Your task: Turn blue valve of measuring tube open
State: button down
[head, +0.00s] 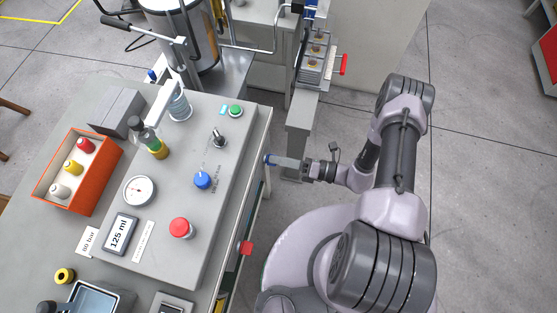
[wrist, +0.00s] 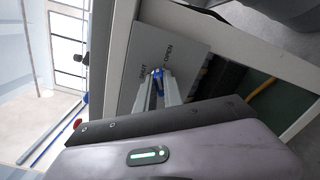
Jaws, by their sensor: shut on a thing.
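A blue valve handle (wrist: 157,74) shows in the wrist view on a grey plate (wrist: 178,42) lettered SHUT and OPEN. My gripper (wrist: 157,90) is shut on the handle, with the fingers on either side of it. The handle lies between the two words; its exact setting is hard to tell. In the head view my gripper (head: 275,160) reaches left to the side of the bench, with a bit of blue (head: 267,159) at its fingertips. The plate and lettering are hidden there. I cannot tell which part is the measuring tube.
The grey bench (head: 100,200) carries a console with a blue knob (head: 202,180), a red button (head: 181,228), a green button (head: 236,111) and a gauge (head: 139,190). An orange box (head: 52,175) sits left. A red handle (head: 246,247) sticks out near the bench's side.

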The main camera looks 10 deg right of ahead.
jog(key=m+b, duration=0.1)
jog(key=m, duration=0.4)
jog(key=shift+f+m, duration=0.15)
jog(key=shift+m, duration=0.25)
jog(key=shift+b, duration=0.3)
jog(key=c, duration=1.5)
grip_release()
jog(key=shift+o, duration=0.2)
jog(key=p+v, duration=0.3)
jog(key=v, duration=1.4)
jog(key=shift+d, duration=0.25)
